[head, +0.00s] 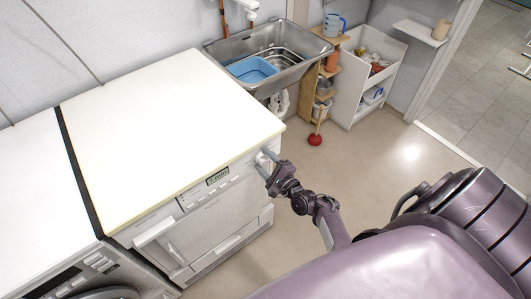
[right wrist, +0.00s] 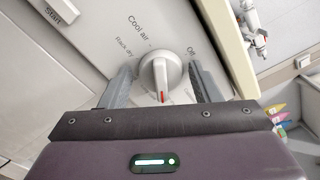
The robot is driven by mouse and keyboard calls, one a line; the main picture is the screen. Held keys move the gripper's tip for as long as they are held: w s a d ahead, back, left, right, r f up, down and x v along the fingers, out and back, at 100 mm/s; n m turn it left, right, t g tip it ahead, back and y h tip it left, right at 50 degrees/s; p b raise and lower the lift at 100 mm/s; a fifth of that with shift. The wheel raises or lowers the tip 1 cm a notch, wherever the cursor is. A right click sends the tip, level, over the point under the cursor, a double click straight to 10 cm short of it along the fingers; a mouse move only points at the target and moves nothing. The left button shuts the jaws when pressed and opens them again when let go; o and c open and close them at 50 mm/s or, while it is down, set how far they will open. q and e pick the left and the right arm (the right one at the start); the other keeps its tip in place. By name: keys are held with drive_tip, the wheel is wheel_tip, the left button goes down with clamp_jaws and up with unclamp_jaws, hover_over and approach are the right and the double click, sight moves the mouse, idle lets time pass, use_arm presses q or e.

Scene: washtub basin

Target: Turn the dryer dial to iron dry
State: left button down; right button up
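The dryer (head: 225,215) is white with a small display (head: 217,180) and a control panel on its front. Its dial (right wrist: 160,75) is a round white knob with a red mark, pointing toward the bottom of the right wrist view. Labels "Cool air", "Rack dry" and "Off" show around it; the labels near the red mark are hidden or unreadable. My right gripper (head: 266,165) is at the right end of the panel. In the right wrist view its open fingers (right wrist: 160,84) stand on either side of the dial, with gaps visible. My left gripper is not in view.
A washing machine (head: 85,275) stands left of the dryer. A metal sink (head: 285,75) with a blue basin (head: 252,70) is behind it. A red plunger (head: 315,140) stands on the floor by wooden shelves. The floor right of the dryer is clear.

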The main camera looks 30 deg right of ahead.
drive_tip(key=shift+o, duration=0.7)
drive_tip(key=s, duration=0.7)
drive_tip(key=shift+s+d, duration=0.35)
drive_tip(key=shift+s, duration=0.05)
